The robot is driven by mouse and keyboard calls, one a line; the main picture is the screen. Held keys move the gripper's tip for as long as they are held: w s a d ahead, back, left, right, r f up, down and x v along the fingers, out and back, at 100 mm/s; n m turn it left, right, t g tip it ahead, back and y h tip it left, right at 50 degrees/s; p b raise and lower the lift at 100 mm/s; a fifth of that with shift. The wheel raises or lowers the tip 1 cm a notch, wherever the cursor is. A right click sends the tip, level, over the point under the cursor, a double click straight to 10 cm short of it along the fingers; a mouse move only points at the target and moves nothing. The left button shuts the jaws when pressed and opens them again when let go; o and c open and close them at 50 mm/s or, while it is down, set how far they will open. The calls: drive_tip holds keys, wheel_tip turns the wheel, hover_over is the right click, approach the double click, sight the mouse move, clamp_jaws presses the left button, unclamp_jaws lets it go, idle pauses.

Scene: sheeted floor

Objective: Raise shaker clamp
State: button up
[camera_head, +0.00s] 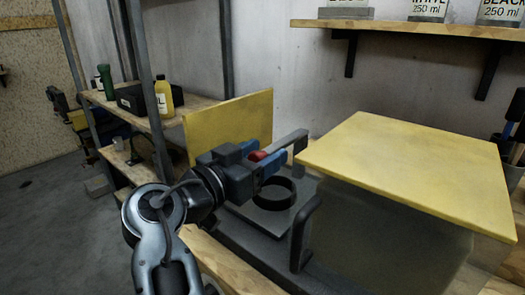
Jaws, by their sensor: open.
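The shaker is a dark grey machine. Its flat plate (243,212) carries a dark round ring (271,194), below my gripper. A dark grey upright bar with a bent top (304,236) stands at the right of the plate. A grey bar (289,141) with a bent end shows just beyond my fingers; I cannot tell whether it is the shaker clamp. My gripper (273,158) has blue fingers and is open above the ring, pointing right. A small red part (257,156) shows between the fingers. I cannot tell whether the fingers touch the red part or the grey bar.
A yellow panel (230,124) stands upright behind my gripper. A large yellow-topped box (410,165) stands close on the right. A wall shelf (410,29) with cans hangs above. A rack at the left holds a yellow bottle (164,97) and a green bottle (106,80).

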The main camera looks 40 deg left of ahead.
drive_tip(key=shift+w, duration=0.2)
clamp_jaws()
idle(0.5)
